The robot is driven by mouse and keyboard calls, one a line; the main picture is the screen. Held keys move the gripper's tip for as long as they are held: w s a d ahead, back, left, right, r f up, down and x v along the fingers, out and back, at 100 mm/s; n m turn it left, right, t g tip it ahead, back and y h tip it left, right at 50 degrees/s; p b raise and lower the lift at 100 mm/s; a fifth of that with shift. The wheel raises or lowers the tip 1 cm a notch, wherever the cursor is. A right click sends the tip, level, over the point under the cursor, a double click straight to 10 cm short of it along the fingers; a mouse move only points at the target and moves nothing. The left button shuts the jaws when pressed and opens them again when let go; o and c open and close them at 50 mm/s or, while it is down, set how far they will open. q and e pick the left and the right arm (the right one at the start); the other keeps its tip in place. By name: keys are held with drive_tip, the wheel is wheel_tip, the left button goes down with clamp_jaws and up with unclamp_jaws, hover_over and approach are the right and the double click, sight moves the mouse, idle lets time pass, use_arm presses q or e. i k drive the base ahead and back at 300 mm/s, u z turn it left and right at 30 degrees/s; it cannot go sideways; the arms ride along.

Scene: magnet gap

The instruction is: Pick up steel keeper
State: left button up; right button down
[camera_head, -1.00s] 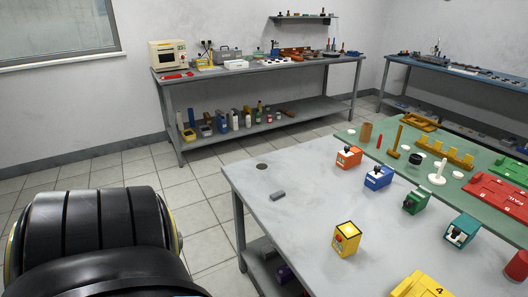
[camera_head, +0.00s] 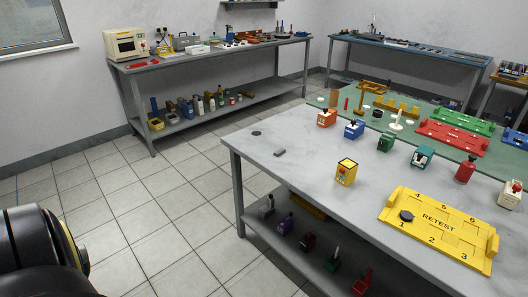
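A small dark grey bar (camera_head: 279,152), which looks like the steel keeper, lies flat on the grey table (camera_head: 262,183). It is near the table's left end, close to a dark round spot or hole (camera_head: 256,133). Nothing touches the bar. Neither of my grippers shows. Only a rounded black part of my own body is at the lower left, far from the bar.
Orange (camera_head: 326,117), blue (camera_head: 354,129), green (camera_head: 387,141), teal (camera_head: 422,156) and yellow (camera_head: 346,171) blocks stand on the table. A yellow RETEST tray (camera_head: 462,217) with a dark disc (camera_head: 406,215) lies at the right. Table around the bar is clear. Floor at left is free.

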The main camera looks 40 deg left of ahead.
sight(279, 152)
drive_tip(key=u, duration=0.8)
drive_tip(key=i, duration=0.75)
drive_tip(key=u, duration=0.6)
drive_tip(key=i, duration=0.6)
drive_tip(key=u, duration=1.5)
drive_tip(key=i, duration=1.95)
drive_tip(key=z, duration=3.15)
